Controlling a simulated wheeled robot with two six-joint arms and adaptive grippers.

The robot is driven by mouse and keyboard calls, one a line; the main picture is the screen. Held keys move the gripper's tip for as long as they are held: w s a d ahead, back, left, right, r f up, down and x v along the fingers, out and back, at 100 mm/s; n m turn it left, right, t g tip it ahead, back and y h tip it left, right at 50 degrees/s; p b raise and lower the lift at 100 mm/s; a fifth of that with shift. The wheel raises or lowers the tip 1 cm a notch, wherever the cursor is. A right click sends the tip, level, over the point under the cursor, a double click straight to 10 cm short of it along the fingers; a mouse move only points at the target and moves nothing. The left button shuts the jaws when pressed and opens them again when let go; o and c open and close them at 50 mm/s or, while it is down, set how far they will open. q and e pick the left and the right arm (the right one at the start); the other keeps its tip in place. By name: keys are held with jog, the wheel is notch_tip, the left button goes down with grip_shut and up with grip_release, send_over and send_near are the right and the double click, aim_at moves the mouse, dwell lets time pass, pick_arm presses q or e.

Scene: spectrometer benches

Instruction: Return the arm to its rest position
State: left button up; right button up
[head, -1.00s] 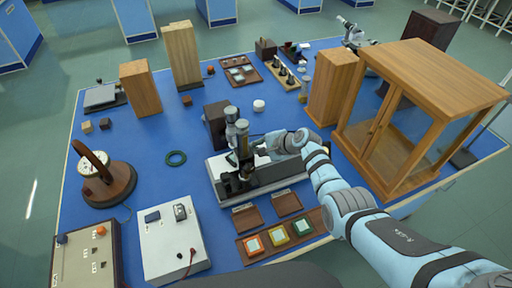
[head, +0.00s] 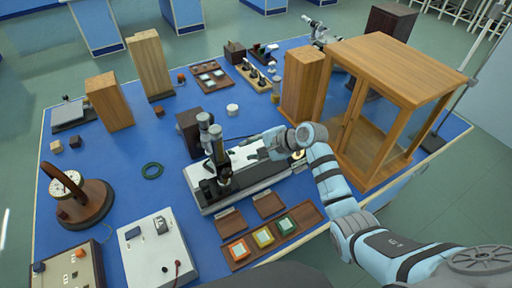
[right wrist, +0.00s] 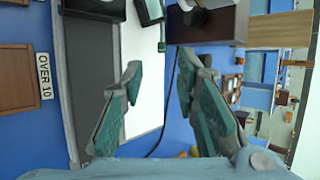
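My right gripper (head: 264,148) is just right of the microscope-like instrument (head: 218,165), over the right part of its pale base (head: 205,200). In the right wrist view the two fingers of this gripper (right wrist: 160,72) stand apart with nothing between them. The pale bed (right wrist: 143,75) and a dark strip lie beyond them. My right arm comes in from the lower right, bent at the elbow. My left gripper is out of view.
A wood-and-glass cabinet (head: 412,66) and a wooden block (head: 301,84) stand right of and behind the gripper. A tray of coloured squares (head: 238,251) lies in front. Open blue tabletop (head: 110,165) lies left of the instrument.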

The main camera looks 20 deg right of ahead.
jog(key=v, duration=0.2)
jog(key=shift+s+d+r, duration=0.1)
jog(key=shift+s+r, duration=0.1)
